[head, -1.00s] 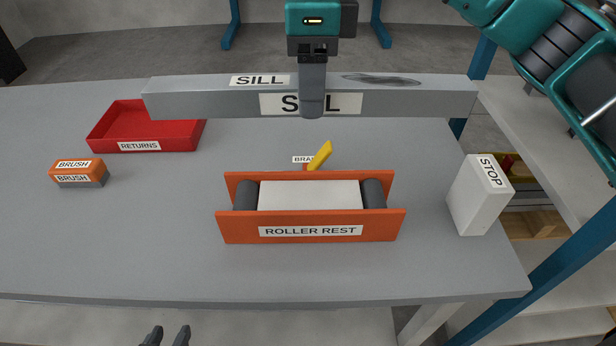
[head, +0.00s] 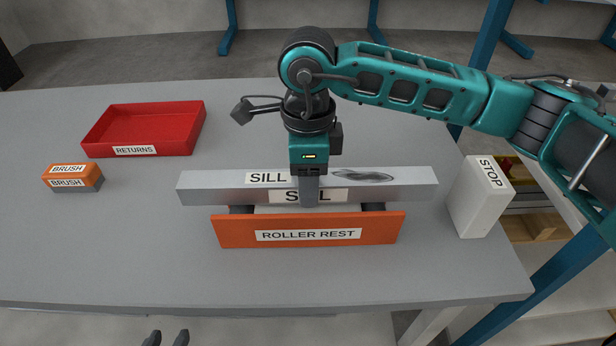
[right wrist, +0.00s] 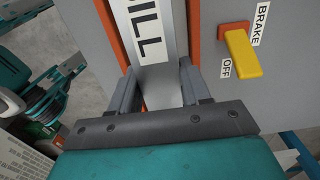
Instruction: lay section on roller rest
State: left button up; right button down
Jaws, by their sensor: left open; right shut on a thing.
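The section is a long grey bar labelled SILL (head: 225,188), with a dark smudge on its top right. It lies level across the orange roller rest (head: 230,235), over its dark rollers; whether it touches them I cannot tell. My right gripper (head: 309,200) is shut on the section near its middle, and the right wrist view shows its fingers (right wrist: 160,95) on both sides of the bar. My left gripper (head: 167,338) is open and empty at the bottom edge of the head view. A yellow brake lever (right wrist: 242,52) beside the rest points to OFF in the right wrist view.
A white STOP block (head: 477,200) stands right of the rest, a small gap from the section's right end. A red RETURNS tray (head: 140,150) and an orange BRUSH (head: 72,177) are on the left of the grey table (head: 120,250). The table's front left is clear.

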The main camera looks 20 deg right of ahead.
jog(key=shift+f+b, duration=0.45)
jog(key=shift+b, duration=0.15)
jog(key=c, duration=0.5)
grip_release()
jog(key=shift+w+r+p, duration=0.1)
jog(key=shift+r+p, duration=0.6)
jog(key=shift+p, duration=0.1)
notch_tip(320, 180, up, 12)
jog(key=shift+f, duration=0.2)
